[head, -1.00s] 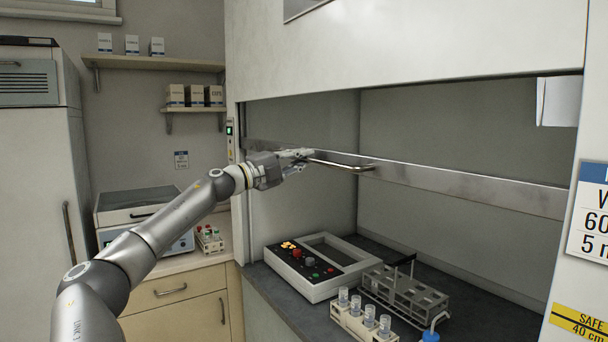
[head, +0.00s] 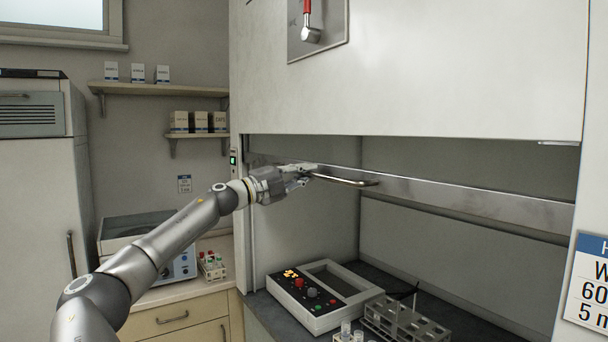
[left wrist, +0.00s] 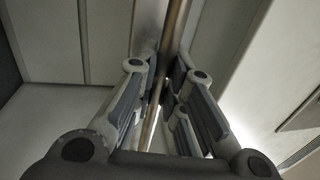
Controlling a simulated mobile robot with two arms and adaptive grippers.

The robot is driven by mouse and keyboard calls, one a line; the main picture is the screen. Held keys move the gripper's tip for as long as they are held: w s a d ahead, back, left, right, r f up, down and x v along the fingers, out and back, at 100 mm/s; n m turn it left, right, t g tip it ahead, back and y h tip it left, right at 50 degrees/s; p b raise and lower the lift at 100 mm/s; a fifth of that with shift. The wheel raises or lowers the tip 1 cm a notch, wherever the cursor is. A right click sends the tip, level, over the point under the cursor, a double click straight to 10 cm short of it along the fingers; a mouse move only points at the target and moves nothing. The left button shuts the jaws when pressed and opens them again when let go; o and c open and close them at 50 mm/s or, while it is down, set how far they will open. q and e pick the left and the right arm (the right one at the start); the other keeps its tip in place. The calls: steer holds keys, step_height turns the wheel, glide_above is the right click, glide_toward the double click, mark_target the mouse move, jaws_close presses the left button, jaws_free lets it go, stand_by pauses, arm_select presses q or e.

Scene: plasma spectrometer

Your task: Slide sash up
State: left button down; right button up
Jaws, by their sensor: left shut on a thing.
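The sash is a glass pane with a grey metal bottom rail (head: 470,203) that crosses the fume hood opening, a short way below the hood's front panel. A metal bar handle (head: 352,182) sticks out from the rail. My left gripper (head: 306,176) is shut on the left part of this handle. In the left wrist view the handle (left wrist: 173,35) passes between the fingers of the left gripper (left wrist: 155,95). My right gripper is not in view.
The white hood front panel (head: 420,75) hangs above the opening. A control box (head: 322,296) and a grey tube rack (head: 405,322) stand on the dark hood worktop under the sash. A bench with an instrument (head: 140,225) is on the left.

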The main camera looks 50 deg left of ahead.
arm_select(q)
steer(key=shift+d, duration=0.1)
steer(key=c, duration=1.5)
jaws_free()
